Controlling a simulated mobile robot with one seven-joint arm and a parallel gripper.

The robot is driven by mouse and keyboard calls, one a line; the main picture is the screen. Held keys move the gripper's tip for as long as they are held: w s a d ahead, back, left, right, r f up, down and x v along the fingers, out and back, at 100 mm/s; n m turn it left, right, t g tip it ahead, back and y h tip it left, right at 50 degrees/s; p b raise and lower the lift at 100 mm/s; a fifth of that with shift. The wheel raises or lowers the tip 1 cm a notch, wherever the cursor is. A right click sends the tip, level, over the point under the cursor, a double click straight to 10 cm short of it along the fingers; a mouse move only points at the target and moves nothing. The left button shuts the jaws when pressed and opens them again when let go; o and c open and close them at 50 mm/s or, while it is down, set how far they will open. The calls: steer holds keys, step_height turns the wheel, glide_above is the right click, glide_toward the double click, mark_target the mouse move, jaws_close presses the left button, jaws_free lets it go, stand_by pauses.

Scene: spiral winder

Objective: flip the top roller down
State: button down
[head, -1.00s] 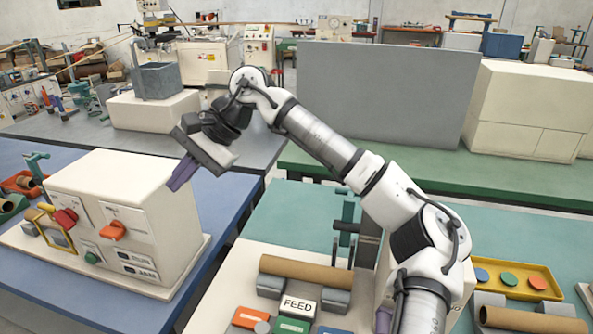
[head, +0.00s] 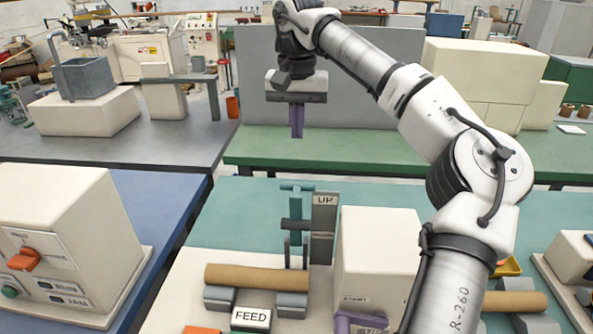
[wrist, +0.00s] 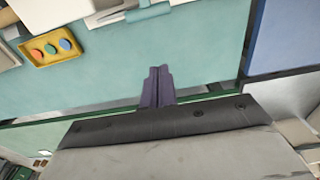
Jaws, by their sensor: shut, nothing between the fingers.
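A teal upright lever (head: 297,205) stands behind the cardboard tube on the middle bench in the head view. A short dark roller (head: 293,225) crosses it, and a grey post (head: 324,225) marked "UP" stands close on its right. My gripper (head: 297,136) has purple fingers, pressed together and empty, pointing down. In the head view it appears above the lever, apart from it. In the wrist view the shut fingers (wrist: 158,72) show over bare teal bench top. A teal bar (wrist: 146,13) is cut by the top edge there; I cannot tell surely that it is the lever.
A cardboard tube (head: 256,277) rests on grey blocks in front of the lever, with a FEED label (head: 251,318) below. A cream box (head: 378,258) stands to the right. A yellow tray (wrist: 50,48) holds coloured discs. Teal bench left of the lever is clear.

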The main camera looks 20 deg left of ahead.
steer(key=s+d+f+p, duration=0.1)
steer(key=s+f+p, duration=0.2)
steer(key=f, duration=0.5)
steer(key=shift+s+f, duration=0.15)
steer(key=shift+f, duration=0.25)
